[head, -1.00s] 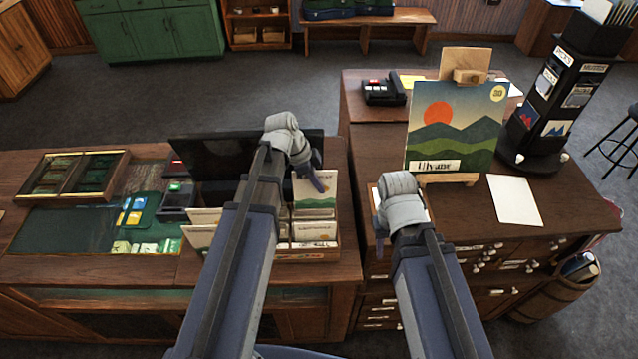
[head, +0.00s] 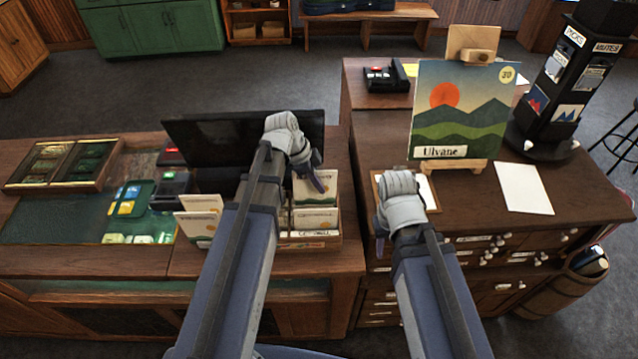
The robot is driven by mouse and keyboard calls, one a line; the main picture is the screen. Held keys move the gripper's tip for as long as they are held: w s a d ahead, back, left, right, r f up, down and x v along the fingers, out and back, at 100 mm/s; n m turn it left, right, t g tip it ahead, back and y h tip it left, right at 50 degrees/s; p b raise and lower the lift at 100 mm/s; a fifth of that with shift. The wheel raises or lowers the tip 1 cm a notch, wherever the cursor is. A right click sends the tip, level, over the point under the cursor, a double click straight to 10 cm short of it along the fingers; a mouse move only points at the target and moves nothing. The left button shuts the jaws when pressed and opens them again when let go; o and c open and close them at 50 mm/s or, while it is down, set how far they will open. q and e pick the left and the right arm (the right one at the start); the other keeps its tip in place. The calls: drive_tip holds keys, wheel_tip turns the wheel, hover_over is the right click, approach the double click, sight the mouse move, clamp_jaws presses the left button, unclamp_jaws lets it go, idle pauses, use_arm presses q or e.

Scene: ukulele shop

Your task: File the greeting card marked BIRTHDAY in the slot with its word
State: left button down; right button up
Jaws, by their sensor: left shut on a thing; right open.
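My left gripper (head: 318,181) is shut on a greeting card (head: 315,192) with a pale top and green artwork. It holds the card upright at the wooden card box (head: 325,242). The word on the card is too small to read, and I cannot tell whether its lower edge is inside a slot. Several other cards (head: 313,220) stand in the box below it; their words are also unreadable. My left arm hides the middle of the box. My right gripper (head: 381,245) is open beside the right-hand cabinet's front edge, its fingers mostly hidden behind its wrist.
More cards (head: 198,226) show left of my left arm. A dark screen (head: 215,135) stands behind the box. A landscape picture (head: 460,110) on an easel, a white sheet (head: 523,188) and a dark display tower (head: 560,85) occupy the right-hand cabinet (head: 385,135).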

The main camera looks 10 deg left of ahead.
sight(308, 182)
use_arm(q)
drive_tip(key=shift+f+b, duration=2.95)
drive_tip(key=shift+f, duration=0.2)
drive_tip(key=c, duration=1)
unclamp_jaws()
drive_tip(key=shift+o, duration=0.2)
drive_tip(key=p+v, duration=0.7)
drive_tip(key=v, duration=0.1)
drive_tip(key=shift+f, duration=0.1)
